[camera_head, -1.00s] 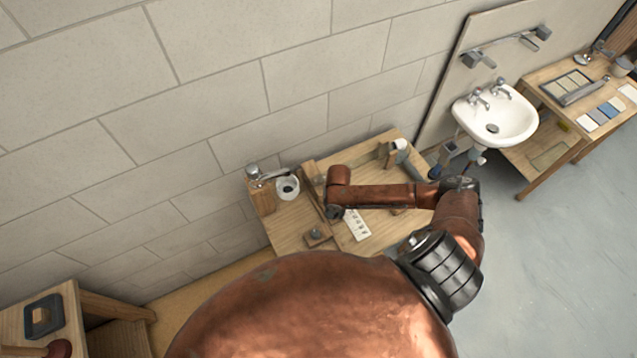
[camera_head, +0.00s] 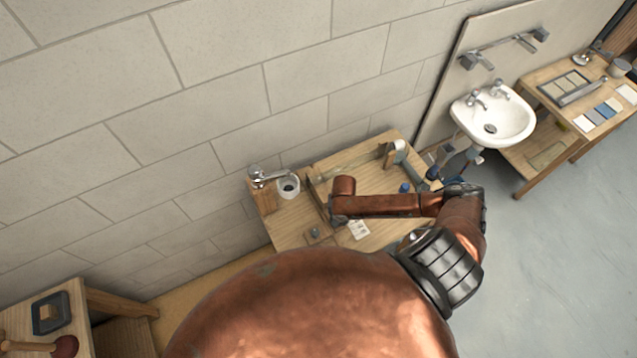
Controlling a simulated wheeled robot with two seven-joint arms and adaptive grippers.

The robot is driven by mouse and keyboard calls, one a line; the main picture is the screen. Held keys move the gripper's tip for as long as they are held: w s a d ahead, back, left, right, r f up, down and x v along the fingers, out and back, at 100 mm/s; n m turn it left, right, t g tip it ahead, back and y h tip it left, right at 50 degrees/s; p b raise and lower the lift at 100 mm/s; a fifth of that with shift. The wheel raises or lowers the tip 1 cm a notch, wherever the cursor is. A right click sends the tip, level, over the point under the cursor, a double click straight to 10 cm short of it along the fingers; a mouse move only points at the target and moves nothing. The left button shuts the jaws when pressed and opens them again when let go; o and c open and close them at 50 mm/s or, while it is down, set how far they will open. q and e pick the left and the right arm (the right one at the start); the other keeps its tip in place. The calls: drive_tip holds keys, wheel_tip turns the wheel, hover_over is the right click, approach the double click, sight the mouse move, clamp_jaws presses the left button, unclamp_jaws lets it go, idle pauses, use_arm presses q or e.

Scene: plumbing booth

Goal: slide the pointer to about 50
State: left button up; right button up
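I cannot make out the pointer or a numbered scale for it in this view. A white card (camera_head: 359,229) with faint marks lies on this bench, partly hidden by my arm. My copper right arm reaches in from the right and lies across the bench in the picture. Its far end is near the bench's middle, and no gripper fingers can be made out there. My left gripper is not in view.
A chrome tap (camera_head: 268,176) and a white ring-shaped part (camera_head: 288,187) stand at the bench's left. A blue-topped item (camera_head: 405,187) is right of centre. A white sink (camera_head: 493,116) and another bench (camera_head: 535,92) are at right. A side table (camera_head: 75,318) is lower left.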

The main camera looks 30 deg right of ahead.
drive_tip(key=shift+s+a+p, duration=0.2)
drive_tip(key=shift+s+p, duration=1.4)
drive_tip(key=shift+s, duration=0.8)
drive_tip(key=o, duration=2.1)
drive_tip(key=shift+w+a, duration=0.1)
wheel_tip(320, 180, up, 7)
drive_tip(key=p, duration=0.8)
